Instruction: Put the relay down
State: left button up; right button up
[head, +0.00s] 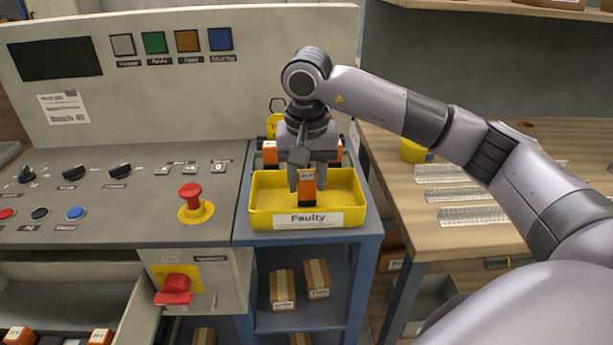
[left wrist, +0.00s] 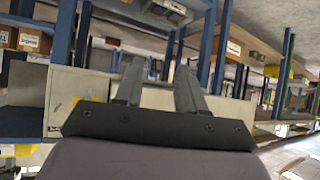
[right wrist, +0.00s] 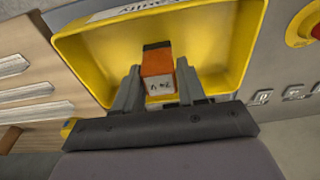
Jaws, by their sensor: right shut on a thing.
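The relay (head: 306,188), an orange block with a black part and a white label, is between the fingers of my right gripper (head: 307,180). It is over or inside the yellow Faulty tray (head: 262,217); I cannot tell whether it touches the tray floor. In the right wrist view the relay (right wrist: 157,72) shows between the two fingers (right wrist: 158,88), with the yellow tray (right wrist: 225,45) around it. My left gripper (left wrist: 158,85) shows only in the left wrist view, with its fingers apart and nothing between them.
More orange relays (head: 270,152) stand behind the tray, partly hidden by my gripper. A control panel (head: 110,210) with a red emergency button (head: 190,195) is to the left. A wooden bench (head: 400,190) is to the right. Boxes (head: 282,290) sit on the shelf below.

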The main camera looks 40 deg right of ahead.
aim_at(307, 181)
jog(key=shift+f+b, duration=0.35)
jog(key=shift+f, duration=0.3)
jog(key=o, duration=1.1)
jog(key=shift+r, duration=0.2)
jog(key=shift+r+p, duration=0.3)
jog(key=shift+r, duration=0.05)
jog(key=r, duration=0.4)
jog(key=r+p, duration=0.1)
jog(key=r, duration=0.3)
jog(key=s+r, duration=0.1)
jog(key=r, duration=0.3)
jog(key=shift+s+a+r+p, duration=0.1)
jog(key=shift+a+p, duration=0.2)
jog(key=shift+a, duration=0.1)
